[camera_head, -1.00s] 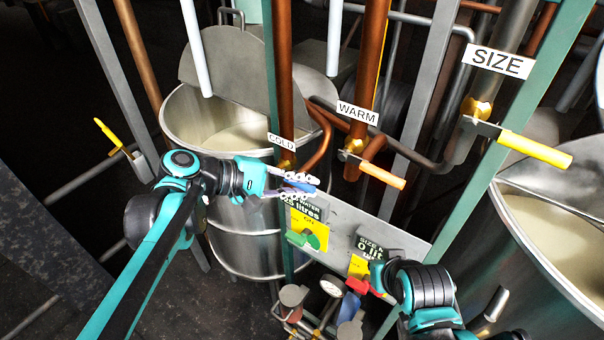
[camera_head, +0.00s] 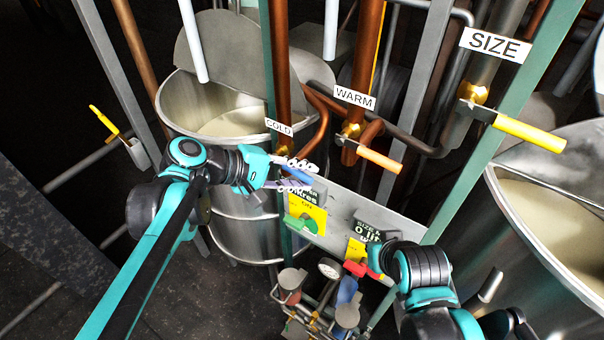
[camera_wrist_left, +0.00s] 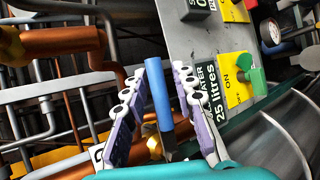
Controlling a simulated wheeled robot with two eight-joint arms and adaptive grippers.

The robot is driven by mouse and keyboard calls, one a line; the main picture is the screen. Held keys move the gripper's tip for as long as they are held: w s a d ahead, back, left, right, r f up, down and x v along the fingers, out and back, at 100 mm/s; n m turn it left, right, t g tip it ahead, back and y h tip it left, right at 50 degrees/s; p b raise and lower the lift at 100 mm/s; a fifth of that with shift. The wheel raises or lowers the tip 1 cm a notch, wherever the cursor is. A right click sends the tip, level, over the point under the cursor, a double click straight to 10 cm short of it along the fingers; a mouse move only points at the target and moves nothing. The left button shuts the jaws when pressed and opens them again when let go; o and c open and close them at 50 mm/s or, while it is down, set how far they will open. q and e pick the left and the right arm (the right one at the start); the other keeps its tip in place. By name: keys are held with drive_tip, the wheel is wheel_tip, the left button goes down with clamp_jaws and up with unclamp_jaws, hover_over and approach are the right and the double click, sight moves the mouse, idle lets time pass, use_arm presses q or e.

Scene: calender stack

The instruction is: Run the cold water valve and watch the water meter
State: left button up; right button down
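The cold water valve's blue handle (camera_wrist_left: 159,96) lies between the two purple-and-white fingers of my left gripper (camera_wrist_left: 158,80) in the left wrist view. Gaps show on both sides, so the gripper is open around it. In the head view my left gripper (camera_head: 297,175) is just below the COLD label (camera_head: 279,127), at the copper pipe. The water meter (camera_wrist_left: 207,92) reads 25 litres in the left wrist view; the fingers partly cover it in the head view. My right gripper (camera_head: 375,258) is by the lower right of the panel; its fingers cannot be made out.
A grey panel (camera_head: 340,205) carries a green knob (camera_head: 302,223) on a yellow ON plate and a SIZE meter (camera_head: 372,232). WARM orange (camera_head: 380,160) and SIZE yellow (camera_head: 530,133) handles stick out to the right. Steel vats, pipes and green posts crowd around.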

use_arm(q)
drive_tip(key=shift+a+r, duration=0.1)
drive_tip(key=v, duration=1.2)
drive_tip(key=shift+s, duration=0.1)
